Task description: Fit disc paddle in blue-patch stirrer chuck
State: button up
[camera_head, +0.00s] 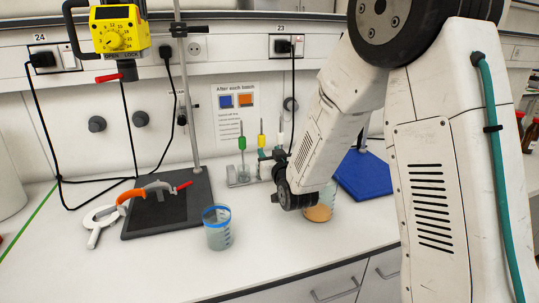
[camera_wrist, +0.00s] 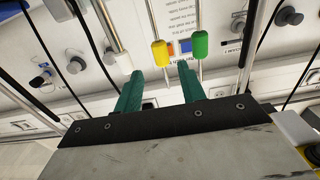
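A rack (camera_head: 243,176) on the bench holds upright paddle shafts with green (camera_head: 242,143), yellow (camera_head: 262,140) and white (camera_head: 281,139) collars; I cannot tell which is the disc paddle. My gripper (camera_wrist: 159,72) is open and empty, its two teal fingers apart. The yellow collar (camera_wrist: 160,53) and green collar (camera_wrist: 200,45) show just beyond the fingertips in the wrist view. In the head view my gripper is mostly hidden behind my arm, close to the rack. A yellow stirrer (camera_head: 119,32) with a dark chuck (camera_head: 127,70) hangs at upper left; no blue patch shows on it.
A blue-rimmed beaker (camera_head: 217,230) stands in front of the rack; a beaker of orange liquid (camera_head: 319,209) is beside my arm. A blue stand base (camera_head: 366,177) is partly behind my arm. Cables hang along the wall.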

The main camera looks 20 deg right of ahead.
aim_at(263, 142)
jog(key=shift+t, duration=0.3)
jog(key=shift+w+r, duration=0.15)
jog(key=shift+w, duration=2.15)
jog(key=shift+w+r, duration=0.1)
jog(key=shift+w, duration=2.2)
grip_shut()
